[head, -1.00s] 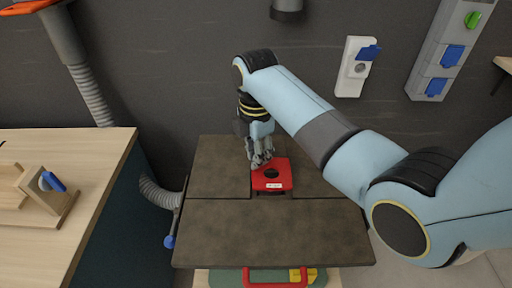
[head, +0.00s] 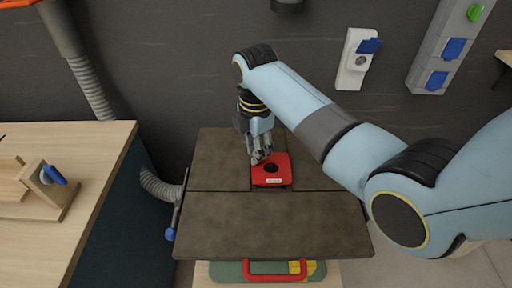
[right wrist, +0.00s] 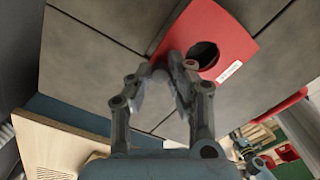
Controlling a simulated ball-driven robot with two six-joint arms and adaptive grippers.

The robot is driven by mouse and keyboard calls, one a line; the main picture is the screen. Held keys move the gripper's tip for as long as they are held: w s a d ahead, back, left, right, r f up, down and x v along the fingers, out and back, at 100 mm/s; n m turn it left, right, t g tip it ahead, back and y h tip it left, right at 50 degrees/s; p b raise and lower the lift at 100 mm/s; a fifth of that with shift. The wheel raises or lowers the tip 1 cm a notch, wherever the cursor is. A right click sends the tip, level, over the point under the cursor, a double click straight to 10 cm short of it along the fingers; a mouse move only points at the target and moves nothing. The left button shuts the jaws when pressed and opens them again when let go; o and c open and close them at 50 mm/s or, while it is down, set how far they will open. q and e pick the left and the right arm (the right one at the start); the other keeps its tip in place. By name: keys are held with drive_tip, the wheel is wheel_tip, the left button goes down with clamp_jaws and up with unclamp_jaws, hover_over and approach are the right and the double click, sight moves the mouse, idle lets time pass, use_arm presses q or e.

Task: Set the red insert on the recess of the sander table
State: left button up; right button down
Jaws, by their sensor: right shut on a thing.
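The red insert (head: 279,179), a flat plate with a round dark hole and a small white label, is over the recess in the middle of the sander table (head: 270,225). A thin dark strip shows at its front edge; I cannot tell whether it lies flush or slightly raised. My right gripper (head: 261,159) points down and is shut on the insert's far left edge. The recess is mostly hidden under the insert. My left gripper is not in view.
A wooden bench (head: 80,200) with a wooden fixture (head: 45,190) stands at the left. A grey hose (head: 160,190) runs beside the sander table. A green case with a red handle (head: 275,277) is below the table's front. Sockets are on the back wall.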

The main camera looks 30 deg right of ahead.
drive_tip(key=shift+f+b, duration=0.8)
drive_tip(key=shift+f, duration=0.65)
drive_tip(key=c, duration=1.2)
unclamp_jaws()
drive_tip(key=shift+o, duration=0.2)
wheel_tip(320, 180, up, 12)
drive_tip(key=shift+r, duration=0.1)
drive_tip(key=shift+s, duration=0.1)
